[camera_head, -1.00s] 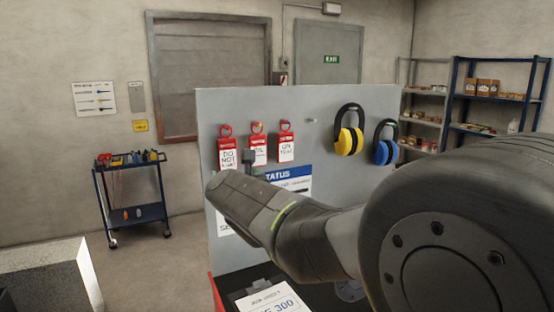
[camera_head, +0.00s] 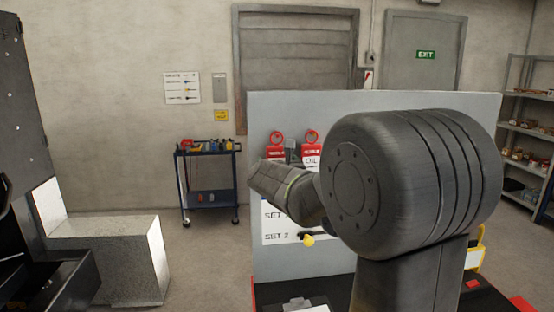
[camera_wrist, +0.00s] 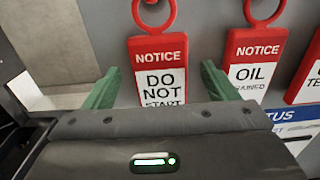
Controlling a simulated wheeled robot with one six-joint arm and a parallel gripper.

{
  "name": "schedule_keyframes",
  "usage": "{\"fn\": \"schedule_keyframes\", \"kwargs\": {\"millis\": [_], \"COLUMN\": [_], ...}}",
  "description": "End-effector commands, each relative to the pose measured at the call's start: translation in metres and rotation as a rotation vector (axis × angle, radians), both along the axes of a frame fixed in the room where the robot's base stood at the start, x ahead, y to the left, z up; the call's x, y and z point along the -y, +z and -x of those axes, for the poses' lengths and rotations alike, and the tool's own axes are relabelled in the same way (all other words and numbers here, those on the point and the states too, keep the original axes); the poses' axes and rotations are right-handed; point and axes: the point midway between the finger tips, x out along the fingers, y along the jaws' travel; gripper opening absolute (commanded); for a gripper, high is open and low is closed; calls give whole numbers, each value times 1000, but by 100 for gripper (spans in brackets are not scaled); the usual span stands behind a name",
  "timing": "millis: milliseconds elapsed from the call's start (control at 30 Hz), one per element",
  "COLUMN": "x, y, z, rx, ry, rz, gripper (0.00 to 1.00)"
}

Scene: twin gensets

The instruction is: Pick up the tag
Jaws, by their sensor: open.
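A red and white tag reading "NOTICE DO NOT START" (camera_wrist: 158,52) hangs by its red loop on the grey board, in the middle of the wrist view. My gripper (camera_wrist: 161,76) is open, with one green finger low on each side of this tag; I cannot tell whether they touch it. The tag also shows in the head view (camera_head: 275,152), its lower part hidden by my arm. An "OIL" tag (camera_wrist: 254,58) hangs to its right, and the right finger overlaps its left edge. A third tag (camera_wrist: 309,82) is cut off at the right edge.
The grey board (camera_head: 385,101) carries a status sheet (camera_head: 279,227) below the tags. A tool trolley (camera_head: 208,170) stands by the back wall at left, and a pale block (camera_head: 108,260) is nearer. Shelves (camera_head: 527,125) stand at right. Open floor lies between block and board.

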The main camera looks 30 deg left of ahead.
Motion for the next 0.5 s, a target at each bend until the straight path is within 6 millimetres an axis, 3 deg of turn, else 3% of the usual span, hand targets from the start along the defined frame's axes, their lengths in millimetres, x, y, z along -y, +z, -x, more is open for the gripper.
{"fn": "schedule_keyframes", "kwargs": {"millis": [267,500], "x": [-2,-2], "y": [0,0], "z": [-2,-2], "rx": [1,1], "ry": [0,0], "rz": [0,0], "gripper": [80,37]}}
